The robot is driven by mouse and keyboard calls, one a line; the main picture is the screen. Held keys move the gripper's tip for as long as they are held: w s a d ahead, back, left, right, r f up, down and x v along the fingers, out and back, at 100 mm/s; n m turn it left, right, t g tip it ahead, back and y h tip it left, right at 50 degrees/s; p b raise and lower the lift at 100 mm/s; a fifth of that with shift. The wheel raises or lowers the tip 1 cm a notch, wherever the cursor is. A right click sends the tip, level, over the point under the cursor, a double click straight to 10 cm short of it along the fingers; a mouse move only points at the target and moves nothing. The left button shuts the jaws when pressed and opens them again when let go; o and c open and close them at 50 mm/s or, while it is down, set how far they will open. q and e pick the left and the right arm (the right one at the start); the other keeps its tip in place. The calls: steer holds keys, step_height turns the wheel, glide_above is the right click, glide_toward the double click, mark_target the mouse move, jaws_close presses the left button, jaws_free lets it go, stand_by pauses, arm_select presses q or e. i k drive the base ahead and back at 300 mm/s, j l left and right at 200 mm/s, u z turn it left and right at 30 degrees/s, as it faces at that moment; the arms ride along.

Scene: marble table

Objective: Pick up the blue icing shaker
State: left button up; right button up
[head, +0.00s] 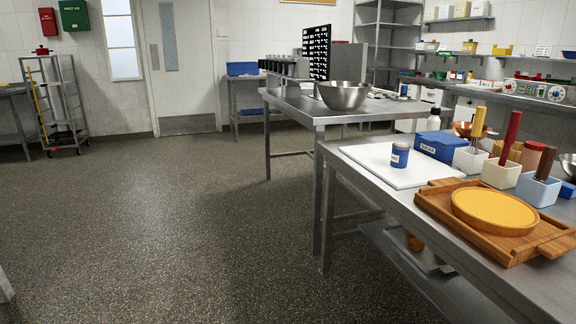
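A small blue shaker (400,158) with a white label stands upright on a white board (372,160) on the near steel table to the right. The label is too small to read surely. A blue box (440,146) marked with a white label, seemingly "SUGAR", stands just right of it. Neither of my grippers shows in the head view.
The near steel table (385,203) also holds a wooden tray (440,212) with a round yellow-topped item (494,209), and several holders with upright handles. A steel bowl (343,95) stands on the table behind. The floor (170,220) to the left is clear.

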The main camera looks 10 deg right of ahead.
mark_target(401, 152)
steer(key=z, duration=1.6)
steer(key=i+j, duration=0.15)
steer(key=j, duration=0.1)
